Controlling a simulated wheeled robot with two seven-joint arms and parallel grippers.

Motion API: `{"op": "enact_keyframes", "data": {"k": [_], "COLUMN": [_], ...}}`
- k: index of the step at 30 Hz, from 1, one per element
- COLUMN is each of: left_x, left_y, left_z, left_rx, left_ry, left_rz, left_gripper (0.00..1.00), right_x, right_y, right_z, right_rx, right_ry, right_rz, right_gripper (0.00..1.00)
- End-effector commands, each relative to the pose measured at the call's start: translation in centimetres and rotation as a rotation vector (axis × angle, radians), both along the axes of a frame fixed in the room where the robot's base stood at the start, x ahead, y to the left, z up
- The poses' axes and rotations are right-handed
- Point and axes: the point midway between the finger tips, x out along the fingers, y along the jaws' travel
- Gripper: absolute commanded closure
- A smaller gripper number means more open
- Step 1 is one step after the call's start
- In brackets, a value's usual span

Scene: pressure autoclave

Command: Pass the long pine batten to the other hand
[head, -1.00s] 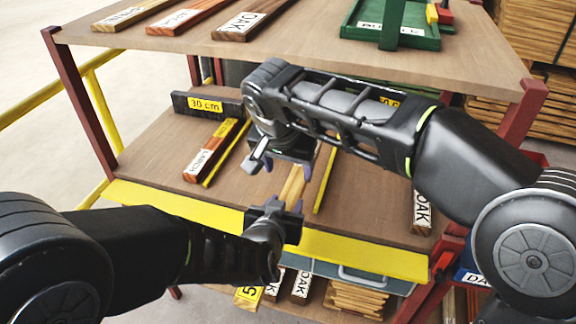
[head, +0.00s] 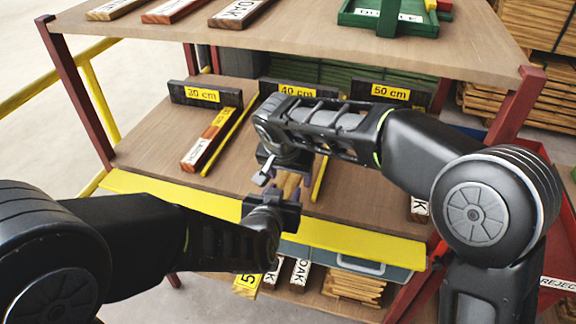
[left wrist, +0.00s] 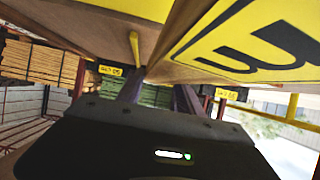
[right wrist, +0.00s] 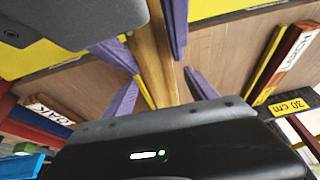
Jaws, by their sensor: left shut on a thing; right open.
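The pine batten (head: 288,184) shows as a short light strip between my two grippers in the head view. My left gripper (head: 274,194) is shut on it, just in front of the shelf's yellow front edge. My right gripper (head: 287,174) is open, just beyond the left one. In the right wrist view the batten (right wrist: 153,62) runs between the spread purple fingers, with space on both sides.
The shelf has bays marked 30 cm (head: 203,95), 40 cm (head: 297,90) and 50 cm (head: 390,92). A larch batten (head: 208,143) lies in the left bay. The upper shelf (head: 300,42) hangs over behind, with labelled boards and a green tray (head: 396,18).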

Motion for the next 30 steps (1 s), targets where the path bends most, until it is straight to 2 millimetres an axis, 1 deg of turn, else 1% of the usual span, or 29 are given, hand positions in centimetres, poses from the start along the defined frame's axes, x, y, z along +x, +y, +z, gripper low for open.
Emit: {"op": "enact_keyframes", "data": {"k": [1,4,14,30], "left_x": [0.05,0.05,0.04,0.04], "left_y": [-0.02,-0.02,-0.02,-0.01], "left_z": [0.1,0.1,0.09,0.09], "left_rx": [0.0,0.0,0.0,0.0], "left_ry": [-0.002,-0.002,-0.002,-0.002], "left_rz": [0.0,0.0,0.0,0.0], "left_gripper": [1.0,1.0,1.0,1.0], "right_x": [0.19,0.44,0.56,0.55], "right_y": [-0.06,-0.13,-0.12,-0.1], "right_z": [-0.54,-1.16,-1.38,-1.34], "right_rx": [-0.001,-0.001,0.001,0.001], "right_ry": [0.001,0.001,0.0,0.0], "right_rz": [0.0,0.0,0.0,0.0], "right_gripper": [0.34,0.34,0.34,0.78]}}
